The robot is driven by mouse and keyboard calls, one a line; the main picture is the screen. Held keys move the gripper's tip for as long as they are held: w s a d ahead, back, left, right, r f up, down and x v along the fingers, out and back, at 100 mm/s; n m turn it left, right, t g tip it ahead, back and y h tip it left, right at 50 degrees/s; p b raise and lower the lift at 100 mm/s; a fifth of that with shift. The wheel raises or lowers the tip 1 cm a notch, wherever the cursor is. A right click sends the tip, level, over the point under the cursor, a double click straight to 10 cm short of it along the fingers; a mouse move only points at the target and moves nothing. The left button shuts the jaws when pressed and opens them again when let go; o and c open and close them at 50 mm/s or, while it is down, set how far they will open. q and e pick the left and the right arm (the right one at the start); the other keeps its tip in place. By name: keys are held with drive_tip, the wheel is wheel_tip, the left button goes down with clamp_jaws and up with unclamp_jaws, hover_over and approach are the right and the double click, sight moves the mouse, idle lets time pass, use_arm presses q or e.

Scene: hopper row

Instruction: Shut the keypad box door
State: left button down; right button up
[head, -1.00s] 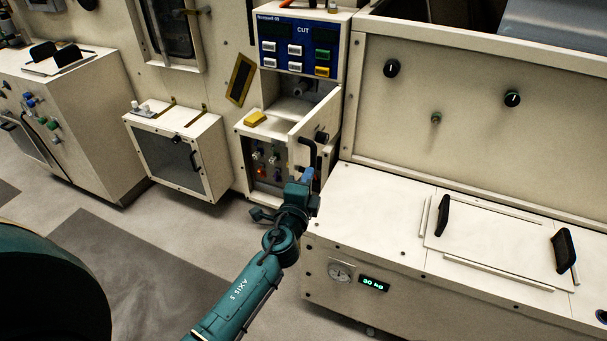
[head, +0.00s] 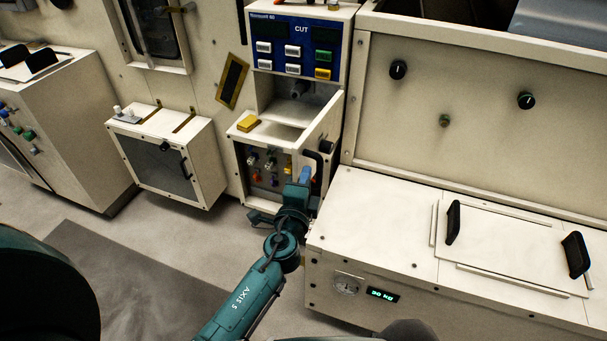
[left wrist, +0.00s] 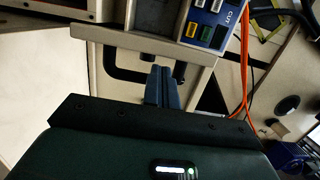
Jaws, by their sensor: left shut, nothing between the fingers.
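The keypad box (head: 236,165) stands under the blue keypad panel, and its front is open, with knobs and plugs showing inside. Its white door (head: 325,134) is swung outward on the right side and seen at a steep angle. A black bar handle (head: 317,165) is on the door; it also shows in the left wrist view (left wrist: 122,74). My left gripper (head: 304,176) is at the handle, its blue fingers (left wrist: 162,86) shut and empty. The fingers overlap the handle in view; I cannot tell whether they touch. My right gripper is not in view.
The keypad panel (head: 293,48) is above the box; a yellow block (head: 248,123) lies on the box's top left. A white bench (head: 385,215) with a black-handled lid stands close on the right. A closed windowed cabinet (head: 165,158) is left. Floor between is clear.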

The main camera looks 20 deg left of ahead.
use_arm(q)
drive_tip(key=shift+a, duration=0.25)
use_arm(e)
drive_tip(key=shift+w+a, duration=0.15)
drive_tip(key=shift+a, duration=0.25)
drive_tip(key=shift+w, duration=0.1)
